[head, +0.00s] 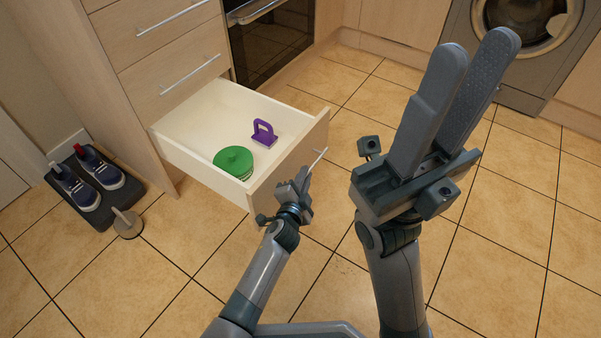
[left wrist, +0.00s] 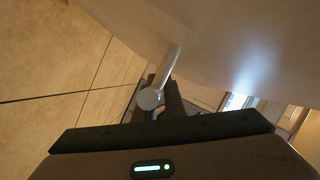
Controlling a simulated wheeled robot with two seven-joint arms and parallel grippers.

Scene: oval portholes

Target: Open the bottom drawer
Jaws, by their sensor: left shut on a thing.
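The bottom drawer (head: 178,158) of the wooden cabinet stands pulled out in the head view, its pale inside showing. A round green lidded item (head: 233,161) and a purple item with a loop handle (head: 264,133) lie in it. The drawer's thin bar handle (head: 319,160) is on its front, partly hidden by my left gripper (head: 301,183). That gripper is shut on the handle. The handle's end also shows between the fingers in the left wrist view (left wrist: 150,97). My right gripper (head: 472,48) is raised in the foreground, empty, its fingers apart.
Two closed drawers (head: 150,45) are above. An oven (head: 268,40) is beside the cabinet and a washing machine (head: 530,45) stands at the back right. Shoes on a dark mat (head: 95,212) and a small round-based item (head: 127,225) are at left. The tiled floor at right is clear.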

